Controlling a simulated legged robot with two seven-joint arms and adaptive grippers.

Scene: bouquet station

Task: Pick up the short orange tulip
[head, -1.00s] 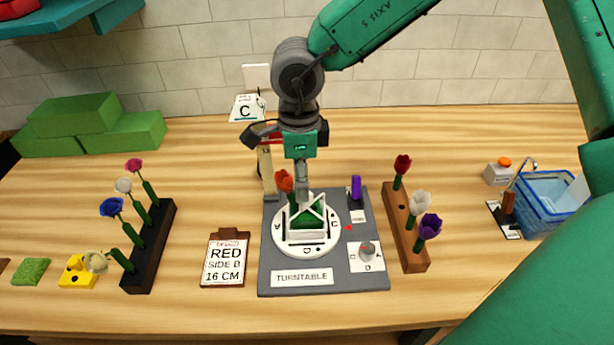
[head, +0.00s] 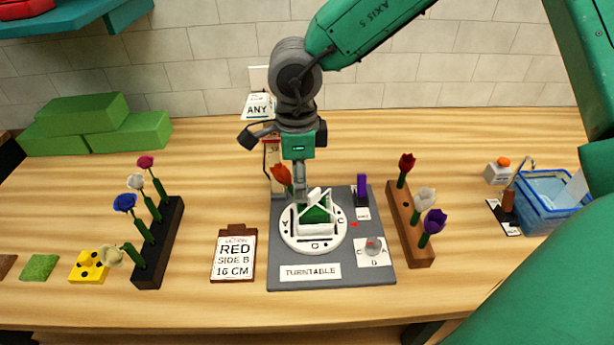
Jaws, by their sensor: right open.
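The orange tulip (head: 281,174) has a red-orange head and leans left at the back left of the white turntable disc (head: 287,243). Its lower stem is mostly hidden, so I cannot tell where it is seated. A white-framed holder with green filling (head: 316,213) stands on the disc. My right gripper (head: 299,188) points down just right of the tulip head, over the back of the disc. It is open, with nothing seen held. I cannot tell whether it touches the tulip. My left gripper is out of view.
A dark rack (head: 150,272) with several flowers stands left, beside a clipboard (head: 233,257). A brown rack (head: 416,243) with red, white and purple tulips stands right. A card reading ANY (head: 257,107) and an upright gauge (head: 272,155) are behind my gripper. A blue basket (head: 548,215) is far right.

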